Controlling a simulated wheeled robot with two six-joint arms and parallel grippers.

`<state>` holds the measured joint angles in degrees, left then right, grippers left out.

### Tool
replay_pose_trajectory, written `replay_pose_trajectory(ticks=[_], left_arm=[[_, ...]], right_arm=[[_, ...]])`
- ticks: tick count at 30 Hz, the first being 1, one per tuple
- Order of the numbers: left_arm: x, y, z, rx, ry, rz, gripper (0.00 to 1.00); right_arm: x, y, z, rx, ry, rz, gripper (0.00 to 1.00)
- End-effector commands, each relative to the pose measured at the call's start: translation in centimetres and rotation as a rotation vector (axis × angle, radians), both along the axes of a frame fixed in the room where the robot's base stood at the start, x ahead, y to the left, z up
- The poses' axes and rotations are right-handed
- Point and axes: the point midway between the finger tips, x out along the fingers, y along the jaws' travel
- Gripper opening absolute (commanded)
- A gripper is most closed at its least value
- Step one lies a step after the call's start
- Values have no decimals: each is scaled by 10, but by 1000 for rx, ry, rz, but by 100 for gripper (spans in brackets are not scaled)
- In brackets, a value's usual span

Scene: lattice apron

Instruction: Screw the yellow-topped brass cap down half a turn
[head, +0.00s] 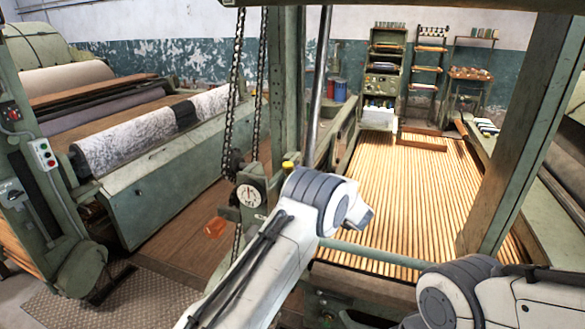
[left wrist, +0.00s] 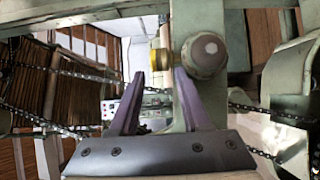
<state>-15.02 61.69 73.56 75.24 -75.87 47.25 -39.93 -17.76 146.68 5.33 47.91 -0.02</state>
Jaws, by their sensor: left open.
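The yellow-topped brass cap (left wrist: 157,59) shows in the left wrist view, sideways, with its yellow face to the left and its brass side against a green machine part. In the head view a small yellow top (head: 289,164) shows just above my left arm. My left gripper (left wrist: 159,74) is open, with its two purple fingers apart. The cap appears between and just beyond the fingertips, and I see no grip on it. The exact gap is unclear. In the head view my left gripper is hidden. My right gripper is out of view; only its arm shows.
A round-ended green knob (left wrist: 205,54) sits close beside the right finger. The slatted bed (head: 410,190) lies right.

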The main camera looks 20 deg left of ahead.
Motion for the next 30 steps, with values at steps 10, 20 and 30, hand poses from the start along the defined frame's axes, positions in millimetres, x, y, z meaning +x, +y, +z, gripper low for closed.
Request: replay_pose_trajectory(ticks=[10,20,30], left_arm=[[29,42,1,1,2,-1,48],[33,46,0,2,2,-3,48],[33,45,0,1,3,-5,0]], right_arm=[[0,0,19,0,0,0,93],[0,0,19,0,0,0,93],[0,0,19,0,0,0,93]])
